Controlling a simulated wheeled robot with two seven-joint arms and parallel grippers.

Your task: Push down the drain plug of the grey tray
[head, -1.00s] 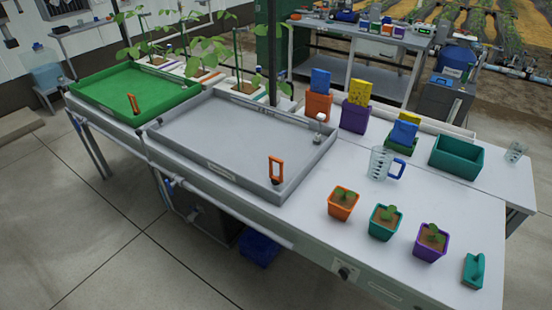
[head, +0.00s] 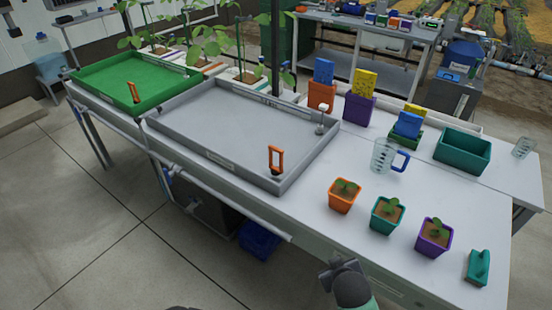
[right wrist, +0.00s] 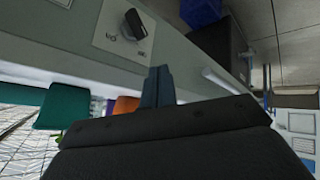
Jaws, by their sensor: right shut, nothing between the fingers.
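The grey tray (head: 215,157) sits on the bench, middle of the head view. An upright orange loop handle (head: 276,160) on a dark base stands inside its near right corner; I take this as the drain plug. Whether it is raised or seated is too small to tell. My right gripper (head: 330,273) is low in front of the bench's front edge, below and right of the plug and well apart from it. In the right wrist view its fingers (right wrist: 157,86) are together and empty. My left gripper is in neither view.
A green tray (head: 98,99) with its own orange handle (head: 133,92) lies to the left. An orange pot (head: 344,197), a teal pot (head: 386,216) and a purple pot (head: 433,238) line the bench right of the plug. A clear jug (head: 383,155) stands behind them. A dark knob (right wrist: 135,23) is on the bench front.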

